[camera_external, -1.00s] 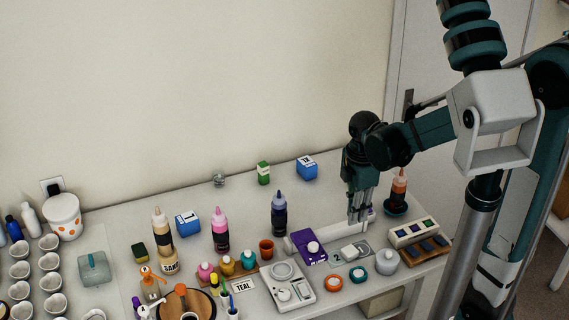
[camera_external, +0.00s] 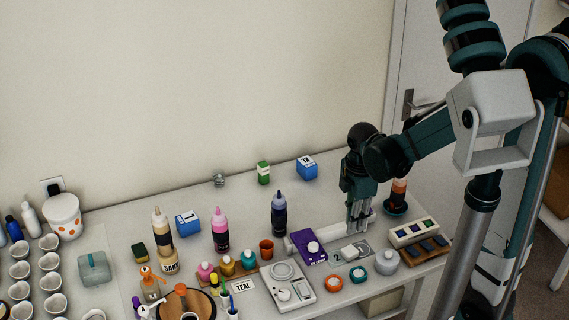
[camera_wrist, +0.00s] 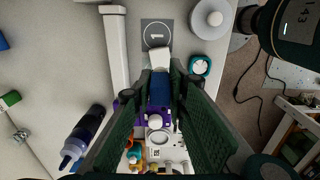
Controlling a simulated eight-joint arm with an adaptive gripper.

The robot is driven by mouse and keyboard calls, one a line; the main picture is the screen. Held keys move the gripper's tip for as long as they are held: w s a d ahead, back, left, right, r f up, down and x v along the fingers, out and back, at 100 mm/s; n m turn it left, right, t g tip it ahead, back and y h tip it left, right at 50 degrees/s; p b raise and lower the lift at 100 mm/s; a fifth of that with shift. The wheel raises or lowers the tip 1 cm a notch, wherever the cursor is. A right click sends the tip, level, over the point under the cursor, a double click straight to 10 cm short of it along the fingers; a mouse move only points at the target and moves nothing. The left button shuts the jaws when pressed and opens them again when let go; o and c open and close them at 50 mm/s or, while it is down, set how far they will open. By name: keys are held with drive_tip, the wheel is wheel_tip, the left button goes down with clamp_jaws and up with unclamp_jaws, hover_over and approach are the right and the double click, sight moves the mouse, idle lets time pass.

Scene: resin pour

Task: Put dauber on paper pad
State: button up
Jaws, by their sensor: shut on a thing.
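My gripper (camera_external: 358,228) points down above the grey mat. In the wrist view its fingers (camera_wrist: 160,85) are closed around a dark blue block, which I take to be the dauber (camera_wrist: 160,90). In the outside view the held piece is mostly hidden by the fingers. A small white block (camera_external: 351,251) lies below the fingertips on a grey numbered mat (camera_external: 364,246); the white block also shows just beyond the held piece in the wrist view (camera_wrist: 160,57). I cannot tell whether the white block or the mat is the paper pad.
A purple box (camera_external: 308,257) and a white roll (camera_wrist: 115,50) are close by. A white jar (camera_external: 387,262), teal ring (camera_external: 358,274) and orange ring (camera_external: 333,283) stand in front. A rack of dark blue blocks (camera_external: 418,234) and an amber bottle (camera_external: 398,192) are to the right.

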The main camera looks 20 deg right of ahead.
drive_tip(key=shift+f, duration=2.3)
drive_tip(key=shift+f+b, duration=0.4)
drive_tip(key=shift+f, duration=1.7)
drive_tip(key=shift+f, duration=0.1)
drive_tip(key=o, duration=0.8)
drive_tip(key=shift+c, duration=0.2)
drive_tip(key=shift+r+p, duration=0.6)
drive_tip(key=shift+r, duration=5.55)
